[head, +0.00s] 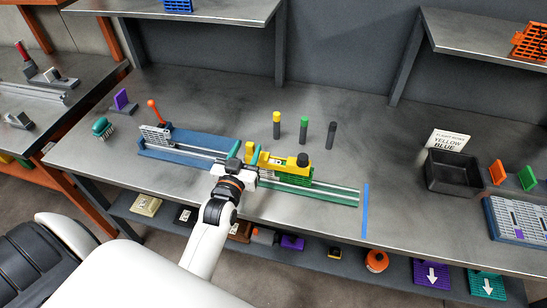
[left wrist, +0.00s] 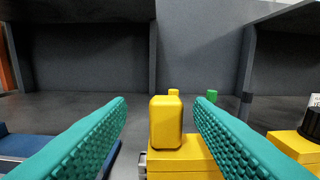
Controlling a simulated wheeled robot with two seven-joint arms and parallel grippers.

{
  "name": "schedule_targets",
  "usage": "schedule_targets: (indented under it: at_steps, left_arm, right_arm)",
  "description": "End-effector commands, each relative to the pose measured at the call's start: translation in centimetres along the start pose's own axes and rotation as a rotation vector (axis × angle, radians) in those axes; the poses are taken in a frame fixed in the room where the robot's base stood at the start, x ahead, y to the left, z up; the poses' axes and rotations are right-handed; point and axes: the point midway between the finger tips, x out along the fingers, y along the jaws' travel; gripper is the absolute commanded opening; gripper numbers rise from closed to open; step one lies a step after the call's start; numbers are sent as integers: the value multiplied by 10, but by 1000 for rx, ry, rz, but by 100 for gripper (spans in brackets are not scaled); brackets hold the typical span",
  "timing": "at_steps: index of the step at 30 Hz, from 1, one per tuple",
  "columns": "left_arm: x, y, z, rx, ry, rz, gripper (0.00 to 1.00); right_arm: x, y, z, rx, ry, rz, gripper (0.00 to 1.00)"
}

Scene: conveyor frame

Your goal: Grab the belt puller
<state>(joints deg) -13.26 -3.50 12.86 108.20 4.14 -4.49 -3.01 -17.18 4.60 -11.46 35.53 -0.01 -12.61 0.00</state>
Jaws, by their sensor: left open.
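The belt puller appears to be the yellow tool (head: 278,163) on the conveyor frame (head: 340,193), with an upright yellow handle and a black knob (head: 302,160). My left gripper (head: 242,152) is open at the tool's left end. In the left wrist view, the yellow handle (left wrist: 166,122) stands in the gap between the teal fingers (left wrist: 160,103), nearer the right finger. No contact is visible, and I cannot tell how deep it sits between them. The black knob shows at the right edge there. My right gripper is not in view.
A blue rail section (head: 175,154) lies left of the tool. Green, yellow and dark pegs (head: 304,128) stand behind it. A black bin (head: 453,172) and a grey-blue tray (head: 517,220) are at the right. A teal brush (head: 102,127) is at the left. The bench back is mostly clear.

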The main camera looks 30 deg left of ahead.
Motion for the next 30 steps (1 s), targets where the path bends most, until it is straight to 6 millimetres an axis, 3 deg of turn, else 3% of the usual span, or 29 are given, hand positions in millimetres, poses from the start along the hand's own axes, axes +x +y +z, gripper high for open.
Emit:
schedule_targets:
  at_steps: [8, 17, 25, 30]
  left_arm:
    - [39, -4, 3, 1, 0, 0, 47]
    - [43, -4, 1, 1, 1, 0, 47]
    - [43, -4, 1, 1, 0, 0, 3]
    - [43, -4, 2, 0, -2, 0, 0]
  right_arm:
    - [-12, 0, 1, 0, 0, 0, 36]
    - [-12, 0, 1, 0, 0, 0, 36]
    - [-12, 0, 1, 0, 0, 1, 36]
    - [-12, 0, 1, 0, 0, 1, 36]
